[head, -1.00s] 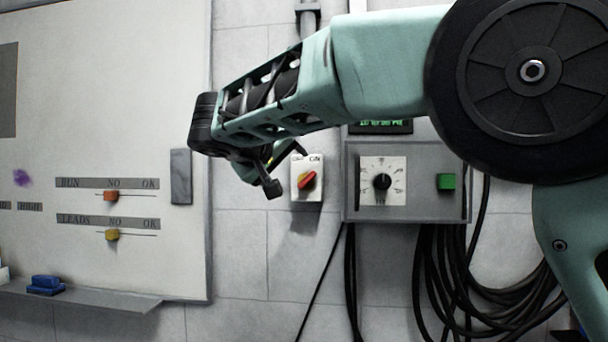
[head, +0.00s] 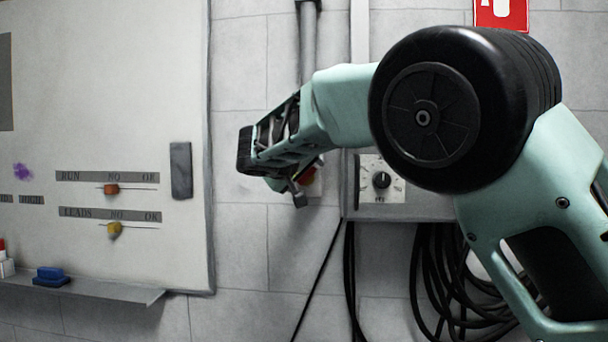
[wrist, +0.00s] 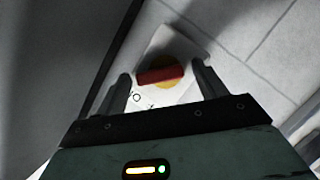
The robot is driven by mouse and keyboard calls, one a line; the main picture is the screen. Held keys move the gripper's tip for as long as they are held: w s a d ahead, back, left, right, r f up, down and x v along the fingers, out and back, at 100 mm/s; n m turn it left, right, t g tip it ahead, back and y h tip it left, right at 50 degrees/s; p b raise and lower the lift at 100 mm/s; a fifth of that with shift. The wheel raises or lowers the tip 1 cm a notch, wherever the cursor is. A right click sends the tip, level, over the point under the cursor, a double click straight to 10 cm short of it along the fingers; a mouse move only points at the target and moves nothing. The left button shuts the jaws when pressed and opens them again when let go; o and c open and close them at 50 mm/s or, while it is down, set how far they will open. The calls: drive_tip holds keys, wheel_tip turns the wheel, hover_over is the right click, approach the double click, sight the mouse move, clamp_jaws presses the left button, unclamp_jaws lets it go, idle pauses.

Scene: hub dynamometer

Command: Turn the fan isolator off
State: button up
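The fan isolator is a white wall box with a yellow disc and a red bar handle (wrist: 160,75). In the wrist view the handle lies nearly crosswise between my fingers, its right end slightly higher. A printed "O" shows at its lower left. My gripper (wrist: 161,71) is open, one finger to each side of the handle; I see no clear contact, and the remaining depth cannot be told. In the head view my gripper hides most of the isolator; only a bit of red and yellow (head: 312,182) shows behind it.
A grey panel with a black rotary dial (head: 381,180) is right of the isolator, partly behind my arm. A whiteboard (head: 100,260) with a grey block (head: 181,170) at its edge is on the left. Black cables (head: 440,280) hang below the panel.

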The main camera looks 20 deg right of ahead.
drive_tip(key=c, duration=0.8)
drive_tip(key=shift+f+n+b, duration=0.1)
drive_tip(key=shift+n+b, duration=0.3)
drive_tip(key=shift+b, duration=0.05)
drive_tip(key=shift+a+f+n+h+b, duration=0.1)
drive_tip(key=shift+n+h+b, duration=0.3)
drive_tip(key=shift+n+b, duration=0.2)
drive_tip(key=shift+a+f+n+h+b, duration=0.1)
drive_tip(key=shift+n+h+b, duration=0.3)
drive_tip(key=shift+n+b, duration=0.15)
drive_tip(key=n+h+b, duration=0.1)
drive_tip(key=n+b, duration=0.1)
drive_tip(key=n+t+b, duration=0.1)
drive_tip(key=n+b, duration=0.1)
drive_tip(key=shift+w+a+f+n+h, duration=0.15)
drive_tip(key=shift+n+h, duration=0.1)
drive_tip(key=shift+h, duration=0.15)
drive_tip(key=n+t+b, duration=0.1)
drive_tip(key=n+b, duration=0.1)
drive_tip(key=n+t+b, duration=0.1)
drive_tip(key=n+b, duration=0.1)
drive_tip(key=n, duration=0.1)
drive_tip(key=shift+a+f+h+b, duration=0.1)
drive_tip(key=shift+f+h+b, duration=0.1)
drive_tip(key=shift+h+b, duration=0.15)
drive_tip(key=shift+n+t+b, duration=0.9)
drive_tip(key=shift+n+b, duration=0.4)
drive_tip(key=shift+n, duration=1.1)
drive_tip(key=o, duration=1)
drive_tip(key=shift+r, duration=0.1)
